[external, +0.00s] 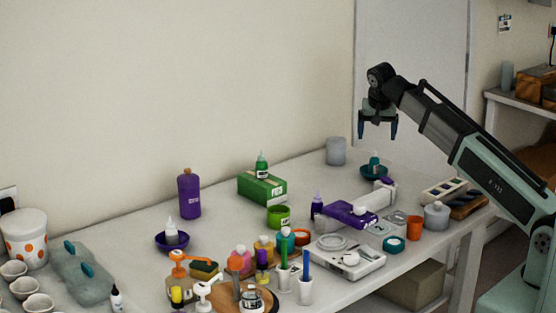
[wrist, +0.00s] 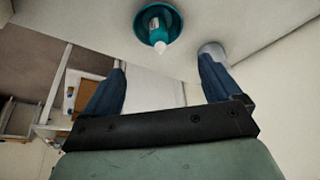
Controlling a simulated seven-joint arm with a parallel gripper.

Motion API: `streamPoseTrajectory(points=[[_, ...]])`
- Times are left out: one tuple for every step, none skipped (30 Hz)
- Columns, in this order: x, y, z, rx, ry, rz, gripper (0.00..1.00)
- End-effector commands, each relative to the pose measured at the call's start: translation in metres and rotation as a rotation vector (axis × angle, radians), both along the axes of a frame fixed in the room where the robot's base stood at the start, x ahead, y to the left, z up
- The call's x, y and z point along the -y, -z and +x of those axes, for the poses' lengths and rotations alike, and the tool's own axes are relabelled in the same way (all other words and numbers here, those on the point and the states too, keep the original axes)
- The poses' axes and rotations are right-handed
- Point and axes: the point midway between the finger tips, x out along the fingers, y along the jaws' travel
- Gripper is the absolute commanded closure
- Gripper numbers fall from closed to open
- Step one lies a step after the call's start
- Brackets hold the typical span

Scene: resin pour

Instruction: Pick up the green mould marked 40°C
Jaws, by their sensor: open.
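A small green round container (external: 278,216) with a marking stands mid-table in the external view, in front of a green box (external: 262,188). It may be the green mould, but its marking is too small to read. My gripper (external: 378,128) is open and empty, raised above the back right of the table with its fingers pointing down, well to the right of that container. In the wrist view, the two blue fingers of my gripper (wrist: 162,66) are spread with nothing between them. The green container does not show there.
A teal bowl (external: 374,173) holding a bottle and a grey cylinder (external: 336,151) stand at the back right. A purple bottle (external: 189,194) stands left.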

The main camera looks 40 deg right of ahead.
Motion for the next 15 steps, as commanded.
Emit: streamPoseTrajectory(points=[[0.0,0.0,0.0,0.0,0.0,0.0,0.09],[0.0,0.0,0.0,0.0,0.0,0.0,0.09],[0.0,0.0,0.0,0.0,0.0,0.0,0.09],[-0.001,0.0,0.0,0.0,-0.001,0.0,0.09],[-0.003,0.0,0.0,0.0,-0.003,0.0,0.09],[-0.006,0.0,0.001,0.0,-0.009,0.0,0.09],[-0.01,0.0,0.001,0.0,-0.015,0.0,0.09],[-0.016,0.0,0.001,0.0,-0.023,0.0,0.09],[-0.025,0.0,0.002,0.0,-0.037,0.0,0.09],[-0.034,0.0,0.003,-0.001,-0.05,0.001,0.09],[-0.043,0.001,0.003,-0.001,-0.064,0.0,0.09],[-0.058,0.001,0.003,-0.001,-0.085,0.0,0.09],[-0.07,0.002,0.004,-0.002,-0.102,0.0,0.09],[-0.082,0.002,0.004,-0.003,-0.12,0.0,0.09],[-0.099,0.002,0.005,-0.004,-0.145,0.0,0.09]])
